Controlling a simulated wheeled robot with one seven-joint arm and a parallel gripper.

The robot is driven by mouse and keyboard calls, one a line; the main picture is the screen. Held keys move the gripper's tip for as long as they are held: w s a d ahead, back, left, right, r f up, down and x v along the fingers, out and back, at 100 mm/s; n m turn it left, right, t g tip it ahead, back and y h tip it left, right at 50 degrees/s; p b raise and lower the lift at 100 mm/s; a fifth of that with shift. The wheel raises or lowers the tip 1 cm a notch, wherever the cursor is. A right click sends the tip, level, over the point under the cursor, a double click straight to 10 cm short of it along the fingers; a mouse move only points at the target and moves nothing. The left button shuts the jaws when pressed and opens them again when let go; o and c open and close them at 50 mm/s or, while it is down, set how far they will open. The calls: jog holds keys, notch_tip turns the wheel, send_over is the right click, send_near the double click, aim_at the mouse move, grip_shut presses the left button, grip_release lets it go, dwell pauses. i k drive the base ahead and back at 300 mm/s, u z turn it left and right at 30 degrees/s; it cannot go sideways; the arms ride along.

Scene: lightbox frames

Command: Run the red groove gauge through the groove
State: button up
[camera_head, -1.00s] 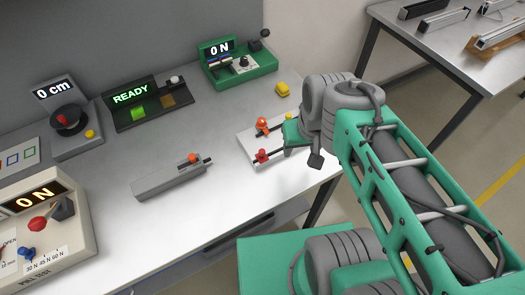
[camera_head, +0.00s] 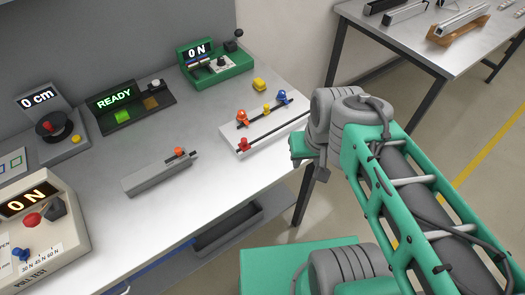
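A red gauge (camera_head: 244,144) stands at the near left end of a white holder (camera_head: 264,136), on a dark strip. An orange gauge (camera_head: 242,118), a yellow one (camera_head: 266,109) and a blue one (camera_head: 282,97) stand on the holder's farther strip. A grey grooved bar (camera_head: 150,181) lies on the bench left of the holder, with an orange-red piece (camera_head: 178,153) and a dark rod at its right end. The green end of my gripper (camera_head: 300,148) shows just right of the holder, apart from the red gauge. Its fingers are hidden, so I cannot see whether it holds anything.
A green device reading 0 N (camera_head: 214,66), a READY panel (camera_head: 128,108) and a 0 cm dial unit (camera_head: 60,135) stand along the back. A pull tester (camera_head: 40,235) is at near left. A yellow block (camera_head: 259,84) lies behind the holder.

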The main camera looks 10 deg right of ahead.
aim_at(244, 146)
jog(key=z, duration=0.4)
jog(key=k, duration=0.85)
jog(key=u, duration=0.45)
jog(key=i, duration=0.75)
jog(key=u, duration=0.3)
